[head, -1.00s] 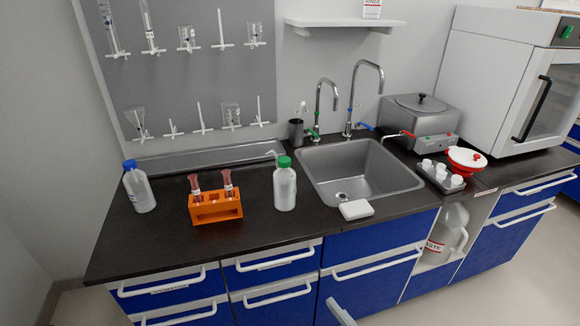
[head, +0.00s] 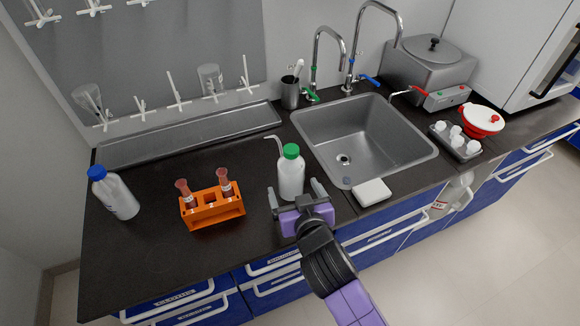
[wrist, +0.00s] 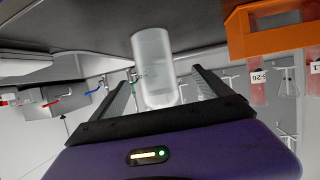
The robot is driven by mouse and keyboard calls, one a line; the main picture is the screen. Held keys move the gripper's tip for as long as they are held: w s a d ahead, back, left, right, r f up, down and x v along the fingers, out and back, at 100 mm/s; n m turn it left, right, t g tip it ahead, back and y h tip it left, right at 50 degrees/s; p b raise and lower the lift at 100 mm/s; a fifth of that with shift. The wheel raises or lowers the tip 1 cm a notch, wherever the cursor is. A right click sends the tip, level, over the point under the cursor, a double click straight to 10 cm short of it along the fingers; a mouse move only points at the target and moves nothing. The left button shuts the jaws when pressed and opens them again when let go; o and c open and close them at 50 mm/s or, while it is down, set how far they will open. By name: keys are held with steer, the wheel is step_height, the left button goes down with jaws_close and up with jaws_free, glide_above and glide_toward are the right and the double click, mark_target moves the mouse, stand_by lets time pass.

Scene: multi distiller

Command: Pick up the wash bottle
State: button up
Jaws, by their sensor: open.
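The wash bottle (head: 291,178) is a translucent white bottle with a green cap and a bent spout. It stands upright on the dark counter, left of the sink. My gripper (head: 295,194) is open in front of it, with one finger toward each side of its lower body. In the wrist view, which is upside down, the bottle body (wrist: 152,62) lies between the two open fingers (wrist: 163,72). Its cap is hidden there behind my gripper. I cannot tell whether the fingers have reached around the bottle or touch it.
An orange rack (head: 213,208) with red-filled tubes stands left of the bottle. A blue-capped bottle (head: 118,196) is farther left. A white block (head: 372,192) lies close to the right finger, by the sink (head: 365,140). Drying pegs and a trough are behind.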

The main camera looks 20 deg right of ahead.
steer(key=shift+s+d+f, duration=0.1)
steer(key=shift+s+f, duration=0.05)
steer(key=shift+d+f, duration=0.1)
steer(key=shift+f+p+x, duration=0.2)
steer(key=shift+p+x, duration=0.65)
steer(key=shift+x, duration=3)
steer(key=shift+s+d, duration=0.1)
steer(key=shift+c, duration=0.2)
steer(key=shift+r, duration=0.1)
steer(key=c, duration=1)
